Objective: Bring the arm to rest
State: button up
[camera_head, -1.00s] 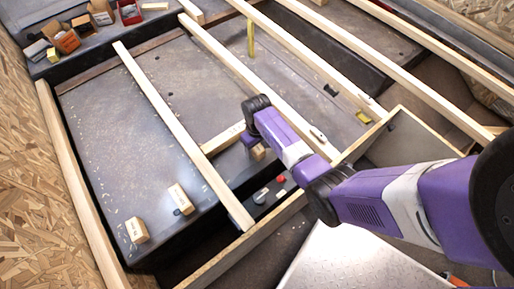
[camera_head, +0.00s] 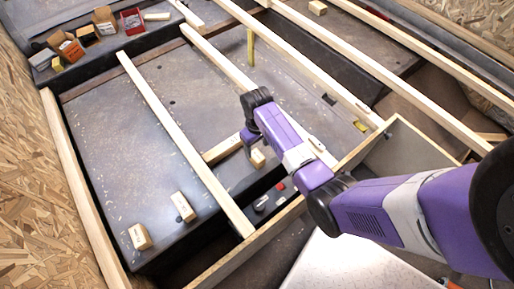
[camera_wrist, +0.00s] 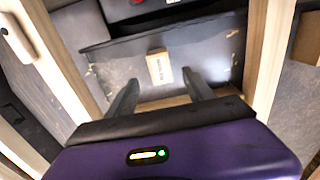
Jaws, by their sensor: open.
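My purple and white arm (camera_head: 375,207) reaches from the right edge into the middle of the head view. Its end points down between wooden beams, and my gripper's fingers are hidden there. In the wrist view my gripper (camera_wrist: 160,78) is open, with its two dark fingers apart and nothing held. A small labelled wooden block (camera_wrist: 159,67) shows beyond and between the fingertips. It looks apart from them, though the depth is hard to judge. The block (camera_head: 258,158) also shows in the head view, just right of my arm's end.
Long wooden beams (camera_head: 185,140) cross above the dark floor panels (camera_head: 110,150). Two more labelled blocks (camera_head: 140,237) (camera_head: 183,206) lie at lower left. Boxes (camera_head: 104,19) and a red bin (camera_head: 131,20) stand at upper left. A pale panel (camera_head: 350,262) lies at the bottom.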

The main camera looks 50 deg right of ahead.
dwell(0.4)
jog(key=shift+w+d, duration=0.1)
jog(key=shift+w, duration=0.25)
jog(key=w+d+r+t+h, duration=0.25)
jog(key=w+r+t, duration=0.25)
jog(key=w, duration=0.3)
jog(key=a+r+t+h, duration=0.1)
jog(key=a+r+t, duration=0.3)
jog(key=t, duration=0.1)
jog(key=s+a+r+n+t+y, duration=0.1)
jog(key=s+a+r+t, duration=0.1)
jog(key=s+a+r, duration=0.7)
jog(key=s+a+r+n+t+y, duration=0.1)
jog(key=s+a+r, duration=0.35)
jog(key=s, duration=0.85)
jog(key=s+a+r+n+t+y, duration=0.1)
jog(key=s+a+r+t, duration=0.1)
jog(key=s+a+r, duration=0.7)
jog(key=s+d+r+p, duration=0.2)
jog(key=d+r+p, duration=0.1)
jog(key=r+p, duration=0.7)
jog(key=shift+s+p, duration=0.35)
jog(key=shift+p, duration=0.8)
